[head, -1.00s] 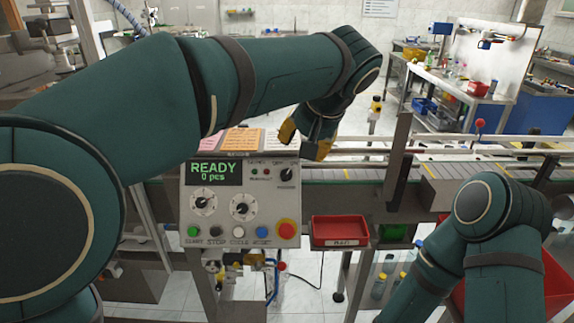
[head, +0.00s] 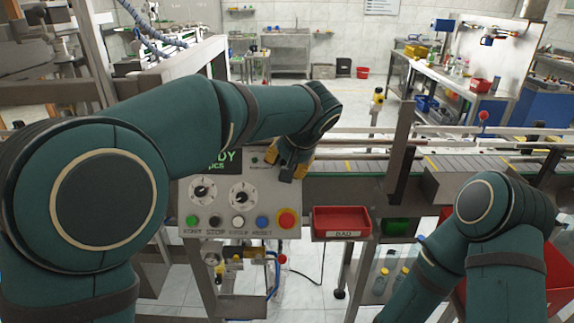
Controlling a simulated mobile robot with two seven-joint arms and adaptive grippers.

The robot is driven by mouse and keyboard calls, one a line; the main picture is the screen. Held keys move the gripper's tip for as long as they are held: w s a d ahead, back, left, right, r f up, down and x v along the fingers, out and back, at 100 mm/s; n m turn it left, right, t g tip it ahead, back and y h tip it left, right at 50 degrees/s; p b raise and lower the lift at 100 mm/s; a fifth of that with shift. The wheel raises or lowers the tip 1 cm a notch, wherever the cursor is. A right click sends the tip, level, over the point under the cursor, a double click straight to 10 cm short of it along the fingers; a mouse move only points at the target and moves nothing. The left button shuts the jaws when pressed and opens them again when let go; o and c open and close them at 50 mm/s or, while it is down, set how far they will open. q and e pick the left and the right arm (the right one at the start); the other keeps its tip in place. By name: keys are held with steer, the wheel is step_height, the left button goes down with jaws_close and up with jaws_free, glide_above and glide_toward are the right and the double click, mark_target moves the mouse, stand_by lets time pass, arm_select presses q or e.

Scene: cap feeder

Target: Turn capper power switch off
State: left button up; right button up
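The capper control panel (head: 268,205) is a grey box with a green-lettered display, two dials and a row of coloured buttons. The display (head: 229,160) is partly covered by my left arm. The black rotary power switch at the panel's upper right is hidden behind my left gripper. My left gripper (head: 290,168), with yellow fingertips, points down at that corner. I cannot tell whether its fingers touch or hold the switch. My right arm shows at the lower right; its gripper is out of the picture.
A red emergency button (head: 286,218) sits at the panel's lower right, below my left gripper. A red BAD bin (head: 341,222) hangs to the right of the panel. The conveyor (head: 345,188) runs behind and to the right.

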arm_select(q)
jaws_close()
steer(key=shift+f, duration=0.1)
stand_by(0.5)
steer(key=n+h+b, duration=0.1)
steer(key=n+h, duration=0.1)
steer(key=n, duration=0.2)
steer(key=shift+a+f+n+g+h, duration=0.1)
steer(key=shift+n+g+h, duration=0.2)
steer(key=shift+g+h, duration=0.1)
steer(key=shift+n+h+b, duration=0.8)
steer(key=shift+n+b, duration=0.05)
steer(key=shift+n, duration=0.35)
steer(key=shift+n+t+h+b, duration=0.3)
steer(key=shift+n+h+b, duration=0.25)
steer(key=shift+n, duration=0.55)
